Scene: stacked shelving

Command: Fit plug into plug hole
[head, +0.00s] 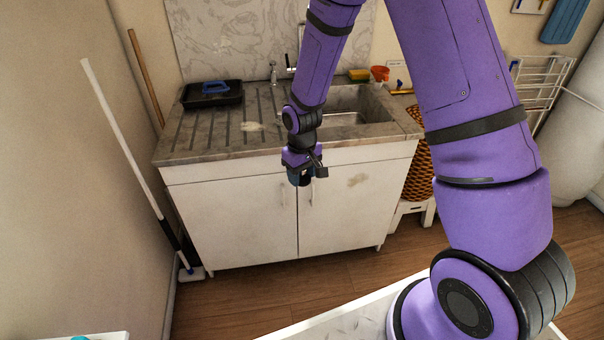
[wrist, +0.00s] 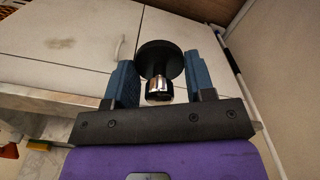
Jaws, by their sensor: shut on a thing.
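The plug (wrist: 160,58), a black round disc with a shiny metal stem, sits between the two blue fingers of my gripper (wrist: 161,80) in the wrist view. My gripper is shut on it. In the head view my gripper (head: 302,178) hangs in front of the white cabinet doors, below the countertop's front edge. A small dark piece beside the fingers there may be the plug. The sink basin (head: 345,118) is set into the counter, behind and right of my gripper. The plug hole cannot be made out; my arm covers part of the basin.
The grey counter (head: 225,135) has drain grooves, a black tray (head: 212,95) with a blue-handled brush, and a tap (head: 273,72) at the back. A sponge (head: 358,75) and orange-topped bottle (head: 380,74) stand behind the basin. A mop leans left; a woven basket stands right.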

